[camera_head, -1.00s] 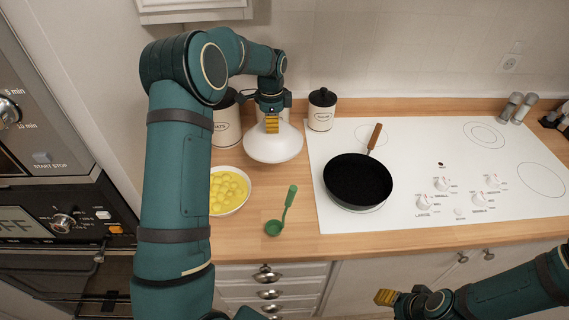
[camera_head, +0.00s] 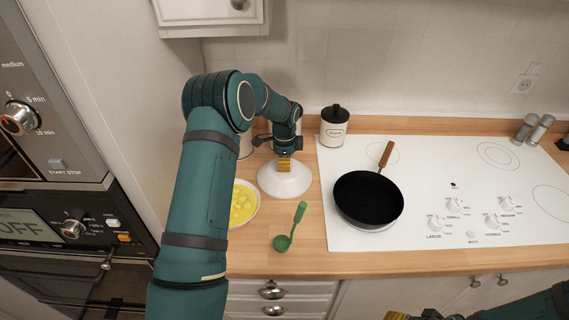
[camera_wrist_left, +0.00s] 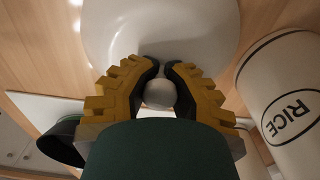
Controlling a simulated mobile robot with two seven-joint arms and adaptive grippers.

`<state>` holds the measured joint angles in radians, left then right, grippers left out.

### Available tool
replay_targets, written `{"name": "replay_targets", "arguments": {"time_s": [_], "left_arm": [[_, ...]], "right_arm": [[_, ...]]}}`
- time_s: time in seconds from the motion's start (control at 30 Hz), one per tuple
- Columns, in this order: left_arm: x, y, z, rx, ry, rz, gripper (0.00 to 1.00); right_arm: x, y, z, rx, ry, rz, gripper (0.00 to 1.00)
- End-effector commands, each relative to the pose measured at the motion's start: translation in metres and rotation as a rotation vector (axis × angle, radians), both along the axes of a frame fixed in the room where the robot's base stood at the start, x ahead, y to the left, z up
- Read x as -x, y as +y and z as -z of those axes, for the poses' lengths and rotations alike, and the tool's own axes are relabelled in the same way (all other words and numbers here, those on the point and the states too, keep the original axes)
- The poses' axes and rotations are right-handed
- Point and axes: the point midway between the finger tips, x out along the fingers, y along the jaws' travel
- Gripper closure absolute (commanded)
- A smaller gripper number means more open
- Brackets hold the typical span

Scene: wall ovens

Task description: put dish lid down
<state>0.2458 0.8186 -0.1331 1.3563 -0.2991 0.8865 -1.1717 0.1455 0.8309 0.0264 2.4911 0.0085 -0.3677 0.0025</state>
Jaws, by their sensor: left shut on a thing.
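The white dish lid (camera_head: 285,181) is at the counter, left of the cooktop and behind the green ladle. It looks level, knob up, at or just above the wood; I cannot tell if it touches. My left gripper (camera_head: 284,163) points down and is shut on its knob. In the left wrist view the yellow fingers of the left gripper (camera_wrist_left: 160,85) close around the round knob (camera_wrist_left: 160,94), with the lid (camera_wrist_left: 160,25) beyond. My right gripper (camera_head: 397,316) shows only its yellow tips at the bottom edge; its jaws cannot be judged.
A bowl of yellow food (camera_head: 244,203), partly behind my left arm, and the green ladle (camera_head: 290,228) lie in front of the lid. A black pan (camera_head: 368,198) sits on the white cooktop (camera_head: 440,165). A canister (camera_head: 334,128) stands behind; a RICE canister (camera_wrist_left: 290,100) is close by.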

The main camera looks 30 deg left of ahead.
Motion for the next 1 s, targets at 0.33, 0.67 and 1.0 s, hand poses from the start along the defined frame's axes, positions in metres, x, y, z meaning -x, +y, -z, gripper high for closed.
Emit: {"name": "replay_targets", "arguments": {"time_s": [0.33,0.67,1.0], "left_arm": [[0.000,0.000,0.002,-0.001,-0.001,0.000,0.66],[0.000,0.000,0.001,-0.001,-0.001,0.000,0.59],[-0.001,0.001,-0.044,-0.001,-0.004,0.000,0.59]], "right_arm": [[0.000,0.000,0.002,0.001,0.000,0.000,0.53],[0.000,0.000,0.002,0.000,0.000,0.000,0.53],[0.000,0.000,-0.001,0.000,0.000,0.000,0.53]]}}
